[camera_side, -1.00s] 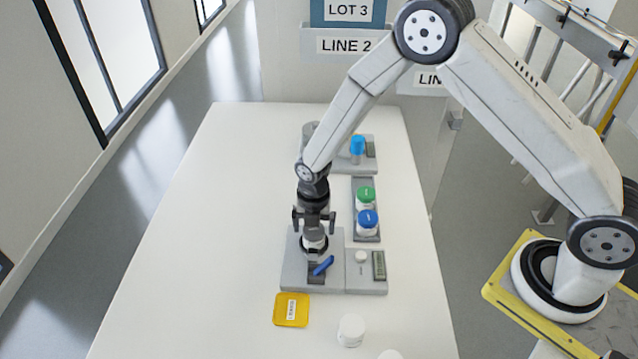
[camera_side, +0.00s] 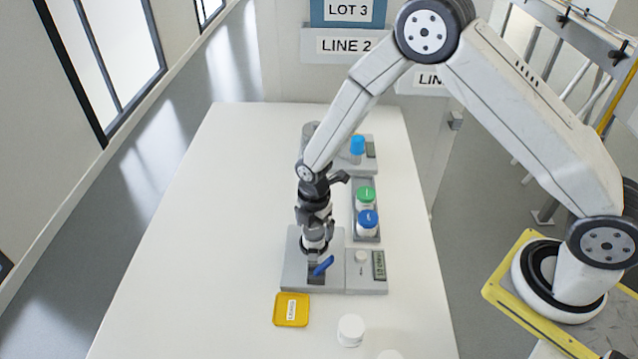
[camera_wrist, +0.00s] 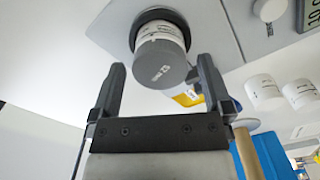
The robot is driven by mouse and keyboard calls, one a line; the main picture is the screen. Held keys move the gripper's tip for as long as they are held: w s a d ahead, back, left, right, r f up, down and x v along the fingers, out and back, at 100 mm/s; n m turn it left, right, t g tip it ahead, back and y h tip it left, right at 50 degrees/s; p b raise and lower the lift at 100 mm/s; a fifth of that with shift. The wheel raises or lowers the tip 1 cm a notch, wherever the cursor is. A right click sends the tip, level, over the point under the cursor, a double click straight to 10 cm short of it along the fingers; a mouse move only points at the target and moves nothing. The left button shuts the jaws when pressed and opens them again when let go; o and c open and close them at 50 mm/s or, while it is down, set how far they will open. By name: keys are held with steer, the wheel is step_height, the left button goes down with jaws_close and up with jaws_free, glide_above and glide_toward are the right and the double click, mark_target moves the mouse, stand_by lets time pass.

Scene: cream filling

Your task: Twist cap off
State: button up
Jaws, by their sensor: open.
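A white jar (camera_wrist: 160,35) with a grey cap (camera_wrist: 166,69) stands in a dark round holder on a grey base plate (camera_side: 295,275). In the side view the jar (camera_side: 313,247) shows just under my gripper, its cap largely hidden. A blue lever (camera_side: 323,265) sits at the front of the holder. My gripper (camera_wrist: 160,68) is open, its two fingers spread wide either side of the grey cap with visible gaps in the wrist view. Whether the fingertips reach cap height is hard to tell. My gripper (camera_side: 316,222) points down over the jar in the side view.
A tray holds a green-capped jar (camera_side: 366,197) and a blue-capped jar (camera_side: 367,222) to the right. A small display (camera_side: 379,265) is beside the base plate. A yellow dish (camera_side: 291,310) and a white jar (camera_side: 351,330) lie in front. The table's left side is clear.

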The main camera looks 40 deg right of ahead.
steer(key=shift+m, duration=2.8)
steer(key=c, duration=1.1)
steer(key=shift+r, duration=0.15)
steer(key=shift+r, duration=0.1)
steer(key=shift+c, duration=0.4)
steer(key=shift+f, duration=0.25)
